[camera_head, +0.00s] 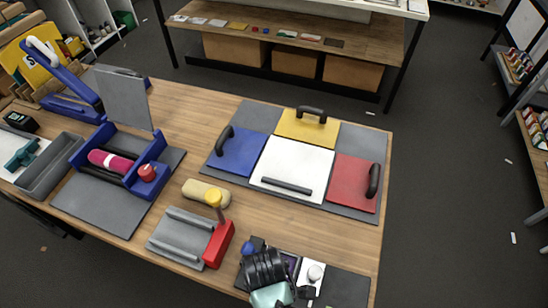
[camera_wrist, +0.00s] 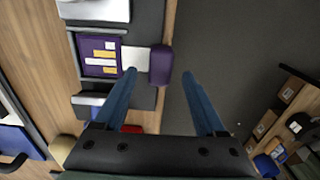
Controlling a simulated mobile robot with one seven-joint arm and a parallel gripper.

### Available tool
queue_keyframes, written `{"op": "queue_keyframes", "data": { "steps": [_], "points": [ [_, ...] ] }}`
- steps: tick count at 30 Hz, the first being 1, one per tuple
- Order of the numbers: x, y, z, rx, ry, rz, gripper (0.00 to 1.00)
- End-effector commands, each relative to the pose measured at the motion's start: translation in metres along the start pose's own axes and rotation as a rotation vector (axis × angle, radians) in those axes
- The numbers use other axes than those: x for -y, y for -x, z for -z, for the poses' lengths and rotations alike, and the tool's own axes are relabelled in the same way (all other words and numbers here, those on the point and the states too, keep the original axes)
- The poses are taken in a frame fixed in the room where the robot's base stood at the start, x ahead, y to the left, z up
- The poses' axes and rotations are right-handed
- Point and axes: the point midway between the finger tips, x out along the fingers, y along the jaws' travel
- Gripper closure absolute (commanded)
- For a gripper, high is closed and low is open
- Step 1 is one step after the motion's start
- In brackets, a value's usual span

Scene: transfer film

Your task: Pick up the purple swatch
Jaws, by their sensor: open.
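The purple swatch (camera_wrist: 100,55) lies on a dark grey tray (camera_wrist: 140,25) at the table's edge. It is a flat purple square with pale and orange labels. A white tab (camera_wrist: 135,60) runs from it to a rounded purple end (camera_wrist: 160,65) at the edge. In the head view only a sliver of purple (camera_head: 292,262) shows beside my gripper (camera_head: 265,262). In the wrist view my gripper (camera_wrist: 159,74) is open. The rounded purple end shows between its blue fingertips; I cannot tell the height gap.
A red block (camera_head: 218,243) with a grey tray (camera_head: 180,237) stands left of my gripper. A white block (camera_head: 311,275) is on its right. Coloured pads, including a blue one (camera_head: 238,152), lie farther back. Beyond the table edge is dark floor (camera_wrist: 240,60).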

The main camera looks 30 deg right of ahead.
Motion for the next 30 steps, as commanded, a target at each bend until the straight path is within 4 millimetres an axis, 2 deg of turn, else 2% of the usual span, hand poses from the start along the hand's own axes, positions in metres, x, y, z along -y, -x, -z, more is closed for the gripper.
{"op": "queue_keyframes", "data": {
  "steps": [5,12,14,24,30],
  "points": [
    [0.0,-0.016,0.0,0.0,0.0,0.0,0.28],
    [0.0,-0.018,0.0,-0.001,0.0,-0.001,0.28],
    [0.0,-0.018,0.0,-0.001,0.0,-0.001,0.36],
    [0.0,-0.018,0.0,-0.001,0.0,-0.001,0.98],
    [0.0,-0.018,0.0,-0.001,0.0,-0.001,1.0]
  ]
}}
